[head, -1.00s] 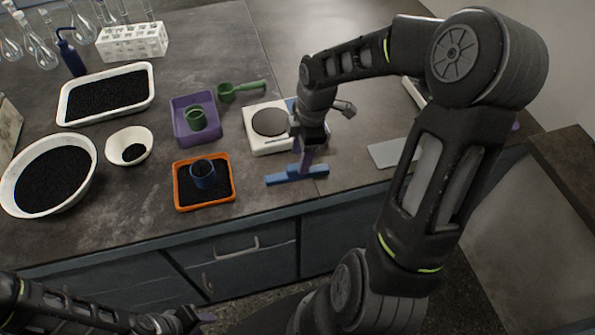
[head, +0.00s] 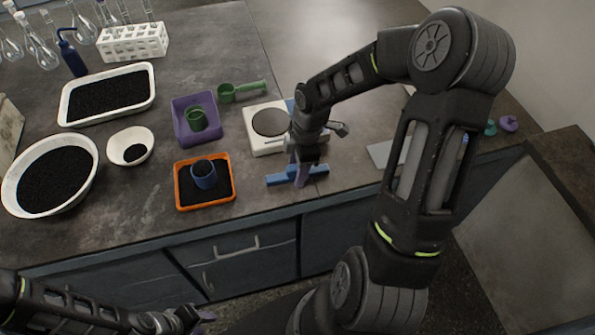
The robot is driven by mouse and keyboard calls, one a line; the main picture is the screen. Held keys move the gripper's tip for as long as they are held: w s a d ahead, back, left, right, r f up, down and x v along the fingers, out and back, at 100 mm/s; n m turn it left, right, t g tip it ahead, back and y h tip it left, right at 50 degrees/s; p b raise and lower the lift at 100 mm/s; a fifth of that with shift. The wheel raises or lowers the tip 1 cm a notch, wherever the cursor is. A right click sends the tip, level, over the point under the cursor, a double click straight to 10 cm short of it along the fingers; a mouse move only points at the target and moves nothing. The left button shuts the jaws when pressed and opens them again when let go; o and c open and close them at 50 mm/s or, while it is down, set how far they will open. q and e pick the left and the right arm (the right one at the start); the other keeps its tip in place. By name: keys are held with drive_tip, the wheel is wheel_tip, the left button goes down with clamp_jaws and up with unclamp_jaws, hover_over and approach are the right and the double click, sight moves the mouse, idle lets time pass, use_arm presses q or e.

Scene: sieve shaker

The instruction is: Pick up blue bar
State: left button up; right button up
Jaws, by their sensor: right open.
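The blue bar (head: 318,169) lies flat on the dark bench near its front edge, right of the orange tray. The right gripper is open. My left gripper (head: 203,317) is low in front of the bench, away from the bar, and its jaws are too small and dark to read.
The orange tray (head: 179,193) holds black grains and a blue cup (head: 203,176). A white scale (head: 262,151) stands just behind the bar. A purple tray (head: 179,124), green scoop (head: 240,90) and white bowls lie left. A grey plate (head: 380,154) lies right.

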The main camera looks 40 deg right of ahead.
drive_tip(key=shift+c, duration=0.2)
clamp_jaws()
idle(0.6)
